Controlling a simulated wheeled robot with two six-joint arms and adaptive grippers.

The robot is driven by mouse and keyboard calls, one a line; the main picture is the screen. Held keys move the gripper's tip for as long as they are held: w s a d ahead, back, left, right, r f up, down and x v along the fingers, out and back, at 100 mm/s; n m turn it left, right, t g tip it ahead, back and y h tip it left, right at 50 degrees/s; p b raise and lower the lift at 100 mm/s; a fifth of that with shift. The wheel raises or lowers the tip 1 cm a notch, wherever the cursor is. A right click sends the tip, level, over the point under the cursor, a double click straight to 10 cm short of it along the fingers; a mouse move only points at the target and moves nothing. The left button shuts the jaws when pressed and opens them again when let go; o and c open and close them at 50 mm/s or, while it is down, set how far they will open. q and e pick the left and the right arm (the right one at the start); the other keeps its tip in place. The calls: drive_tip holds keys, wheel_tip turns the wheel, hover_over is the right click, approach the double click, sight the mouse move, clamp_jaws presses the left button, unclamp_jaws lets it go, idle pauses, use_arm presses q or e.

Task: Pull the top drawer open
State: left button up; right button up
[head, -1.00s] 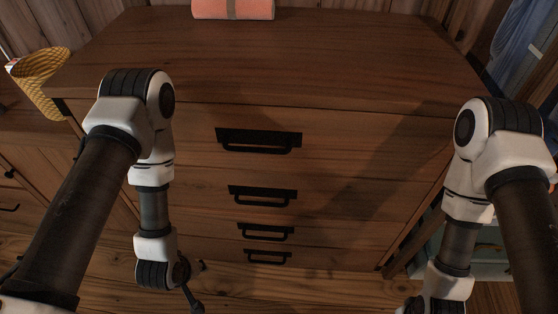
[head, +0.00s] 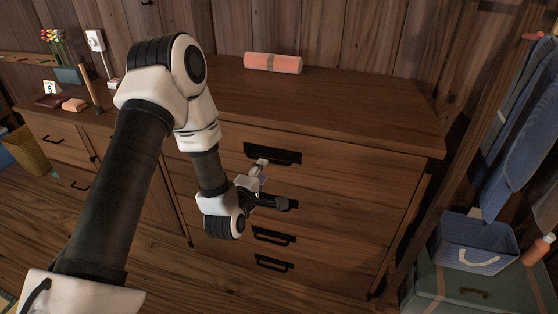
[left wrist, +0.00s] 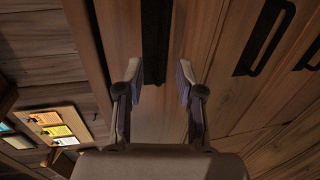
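The wooden dresser (head: 330,118) has a top drawer (head: 350,180) that looks flush with the front. Its black handle (head: 285,156) runs sideways across the drawer face and is partly covered by my left gripper (head: 263,172). In the left wrist view, my left gripper (left wrist: 158,72) is open, with its two fingers well apart. A dark upright bar, which looks like the top handle (left wrist: 156,35), lies between and beyond the fingertips. I see a gap on both sides of it, so no grip shows. My right gripper is not in view.
Lower drawer handles (head: 274,237) sit beneath. A pink roll (head: 272,63) lies on the dresser top. A blue basket (head: 474,243) on a green chest (head: 480,290) stands to the right. A low cabinet (head: 60,145) stands left. Floor in front looks clear.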

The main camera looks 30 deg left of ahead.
sight(270, 160)
use_arm(q)
drive_tip(key=x, duration=0.7)
drive_tip(key=shift+w+f, duration=0.2)
drive_tip(key=shift+w, duration=0.15)
drive_tip(key=shift+s+r, duration=0.1)
drive_tip(key=shift+c, duration=1.1)
clamp_jaws()
